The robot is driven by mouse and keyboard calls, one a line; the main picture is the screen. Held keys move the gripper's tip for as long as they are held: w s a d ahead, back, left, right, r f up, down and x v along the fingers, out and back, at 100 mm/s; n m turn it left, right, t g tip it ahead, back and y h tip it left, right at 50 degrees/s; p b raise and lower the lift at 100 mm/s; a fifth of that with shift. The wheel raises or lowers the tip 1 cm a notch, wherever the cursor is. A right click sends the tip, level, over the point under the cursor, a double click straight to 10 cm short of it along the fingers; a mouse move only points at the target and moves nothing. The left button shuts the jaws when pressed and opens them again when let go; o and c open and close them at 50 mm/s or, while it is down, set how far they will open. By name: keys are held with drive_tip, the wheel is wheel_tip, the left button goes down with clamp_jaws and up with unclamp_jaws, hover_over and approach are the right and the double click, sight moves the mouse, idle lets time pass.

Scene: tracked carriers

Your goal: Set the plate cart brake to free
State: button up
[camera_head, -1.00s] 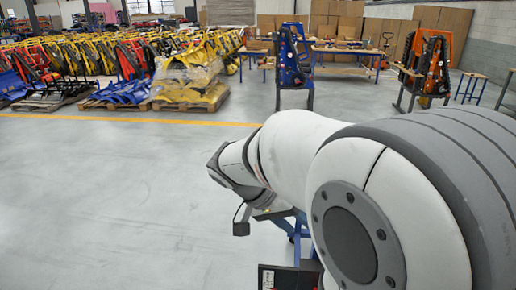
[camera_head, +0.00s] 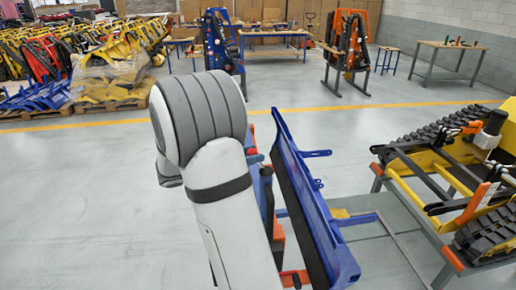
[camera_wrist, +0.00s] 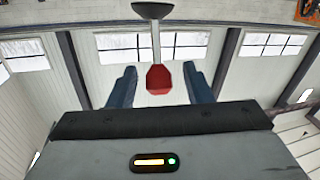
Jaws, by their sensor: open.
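In the wrist view a red knob (camera_wrist: 158,79) on a thin grey stem hangs from a dark round base. My gripper (camera_wrist: 160,85) is open, one blue-grey finger on each side of the knob, with a clear gap on both sides. I cannot tell how deep the knob sits between the fingers. In the head view a tall blue plate (camera_head: 310,215) with a black face stands tilted on what appears to be the plate cart, partly hidden behind my arm. My gripper is hidden there. The brake's setting cannot be read.
A yellow tracked carrier (camera_head: 435,172) stands on a grey table at the right, close to the blue plate. Blue (camera_head: 222,45) and orange (camera_head: 350,45) upright units stand behind. The floor at the left is clear up to the yellow line.

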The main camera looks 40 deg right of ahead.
drive_tip(key=shift+p+x, duration=0.35)
drive_tip(key=shift+x, duration=1)
drive_tip(key=shift+a, duration=0.1)
clamp_jaws()
